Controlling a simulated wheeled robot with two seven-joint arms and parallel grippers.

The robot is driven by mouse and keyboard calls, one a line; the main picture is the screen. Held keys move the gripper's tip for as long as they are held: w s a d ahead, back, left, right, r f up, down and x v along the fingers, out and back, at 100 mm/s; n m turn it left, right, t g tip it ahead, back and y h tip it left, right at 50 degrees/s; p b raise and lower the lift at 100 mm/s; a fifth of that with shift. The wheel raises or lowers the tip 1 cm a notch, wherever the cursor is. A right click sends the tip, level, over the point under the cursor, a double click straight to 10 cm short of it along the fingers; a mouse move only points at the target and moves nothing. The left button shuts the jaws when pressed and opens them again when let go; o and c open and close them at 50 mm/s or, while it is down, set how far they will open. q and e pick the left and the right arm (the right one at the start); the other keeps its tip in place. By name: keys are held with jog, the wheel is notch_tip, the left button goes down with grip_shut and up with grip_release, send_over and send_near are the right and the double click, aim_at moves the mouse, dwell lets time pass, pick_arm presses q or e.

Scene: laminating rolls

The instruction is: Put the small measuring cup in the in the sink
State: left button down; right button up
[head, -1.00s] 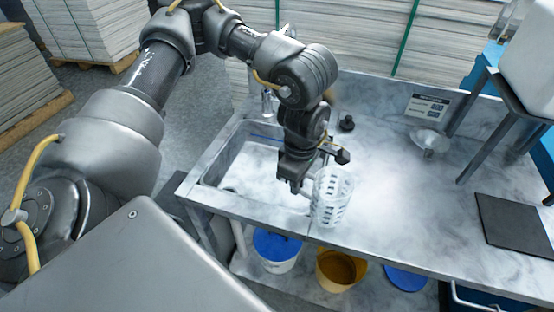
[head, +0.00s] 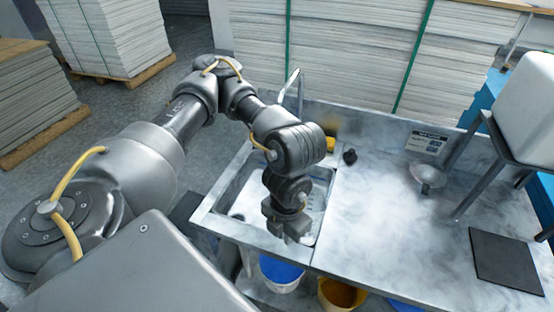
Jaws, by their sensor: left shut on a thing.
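My left gripper (head: 288,232) points down over the front part of the sink (head: 236,195). It is shut on the clear measuring cup (head: 317,197), which has dark markings. The cup shows only in part beside the wrist, over the right side of the basin, and the arm hides much of it. I cannot tell whether the cup touches the basin. My right gripper is not in view.
A tap (head: 292,90) stands behind the sink. A small black object (head: 350,156) and a funnel-like dish (head: 427,176) are on the counter (head: 390,225). A dark mat (head: 506,262) lies at right. Buckets (head: 281,272) stand below. The middle counter is clear.

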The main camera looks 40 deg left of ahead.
pick_arm(q)
jog(key=w+a+f, duration=0.4)
jog(key=a+f, duration=0.5)
jog(key=a, duration=0.3)
jog(key=shift+w+a+f+b, duration=0.15)
jog(key=shift+w+b, duration=0.15)
jog(key=shift+w+a+f, duration=0.1)
jog(key=shift+a+f, duration=0.05)
jog(key=shift+f, duration=0.75)
jog(key=shift+a+f, duration=0.1)
jog(key=shift+f, duration=0.8)
jog(key=shift+f, duration=0.1)
jog(key=c, duration=1.5)
grip_release()
